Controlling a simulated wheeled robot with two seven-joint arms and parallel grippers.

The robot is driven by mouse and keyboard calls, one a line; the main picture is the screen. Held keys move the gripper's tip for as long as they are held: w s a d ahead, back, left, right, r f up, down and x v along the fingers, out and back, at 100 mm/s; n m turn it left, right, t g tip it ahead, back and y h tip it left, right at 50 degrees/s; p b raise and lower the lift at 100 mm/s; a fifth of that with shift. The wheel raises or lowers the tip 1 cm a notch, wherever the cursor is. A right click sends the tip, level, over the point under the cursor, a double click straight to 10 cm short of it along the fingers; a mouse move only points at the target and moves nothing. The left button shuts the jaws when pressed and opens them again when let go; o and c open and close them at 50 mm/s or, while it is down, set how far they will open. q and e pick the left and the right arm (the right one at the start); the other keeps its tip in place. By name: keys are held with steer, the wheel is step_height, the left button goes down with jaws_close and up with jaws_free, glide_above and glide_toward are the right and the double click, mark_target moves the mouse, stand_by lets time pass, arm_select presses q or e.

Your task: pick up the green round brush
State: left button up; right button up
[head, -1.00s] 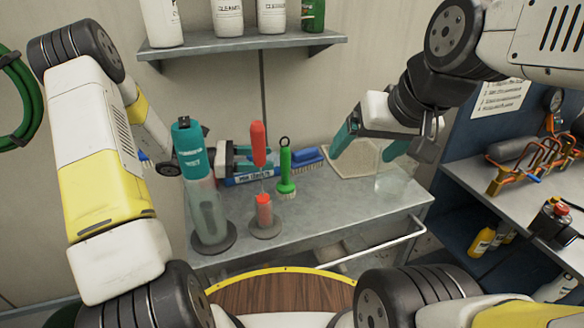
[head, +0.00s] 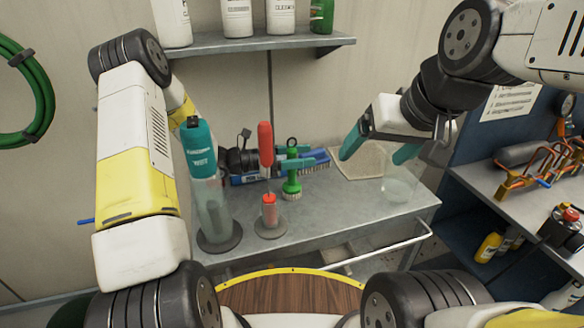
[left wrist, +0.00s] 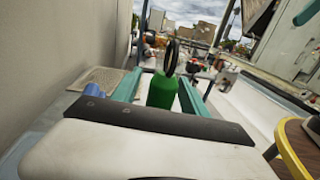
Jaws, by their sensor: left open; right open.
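The green round brush (head: 292,184) stands upright on the metal bench, with a black loop on top and pale bristles below. In the left wrist view, the green brush (left wrist: 162,92) sits between the two teal fingers of my left gripper (left wrist: 160,82), with its loop rising above them. My left gripper (head: 296,158) is open, low over the bench, its fingers on either side of the brush handle. Whether a finger touches it I cannot tell. My right gripper (head: 378,148) is open and empty, above the right part of the bench.
A teal-topped bottle (head: 210,208) and an upright red-handled tool (head: 266,145) stand left of the brush. A blue brush (head: 316,160) lies behind it. A clear jar (head: 397,188) and a beige mat (head: 358,164) are right. A shelf (head: 270,45) with bottles hangs above.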

arm_select(q)
steer(key=shift+c, duration=0.2)
jaws_close()
stand_by(1.1)
